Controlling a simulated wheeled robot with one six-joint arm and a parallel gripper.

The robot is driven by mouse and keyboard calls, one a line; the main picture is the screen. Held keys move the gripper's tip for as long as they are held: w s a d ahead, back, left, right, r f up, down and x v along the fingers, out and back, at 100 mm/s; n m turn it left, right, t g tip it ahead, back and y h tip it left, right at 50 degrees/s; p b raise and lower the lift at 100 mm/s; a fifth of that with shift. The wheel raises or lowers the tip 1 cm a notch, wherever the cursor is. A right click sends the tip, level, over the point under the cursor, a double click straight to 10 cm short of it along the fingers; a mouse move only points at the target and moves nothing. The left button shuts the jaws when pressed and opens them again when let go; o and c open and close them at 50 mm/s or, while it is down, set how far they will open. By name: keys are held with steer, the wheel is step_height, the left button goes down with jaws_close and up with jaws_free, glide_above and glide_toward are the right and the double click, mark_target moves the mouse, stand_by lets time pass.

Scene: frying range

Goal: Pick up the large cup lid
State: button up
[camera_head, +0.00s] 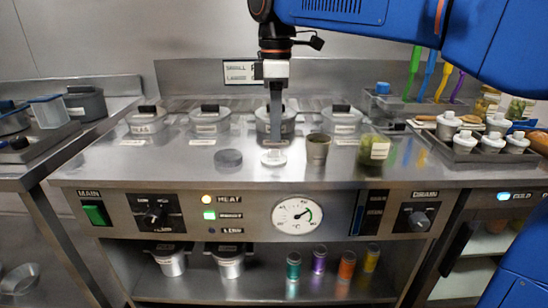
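My gripper (277,142) points straight down over the middle of the steel counter. Its fingers are seen edge-on as one grey bar, so the gap between them is hidden. A small pale, round lid-like piece (273,158) is directly below the fingertips, at or very near contact; I cannot tell whether it is held. A dark grey, flat round disc (228,158) lies just left of it. Which of the two is the large cup lid is not clear. A grey metal cup (318,149) stands upright to the right.
Several lidded pots (210,122) line the counter's back. A green-filled jar (375,151) stands right of the cup. A tray of white-capped containers (483,152) is at the right. A partly hidden sign (241,72) is on the back wall. The counter's left front is clear.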

mark_target(274, 156)
step_height(274, 156, down, 5)
steer(key=shift+s+r, duration=0.1)
stand_by(0.3)
jaws_close()
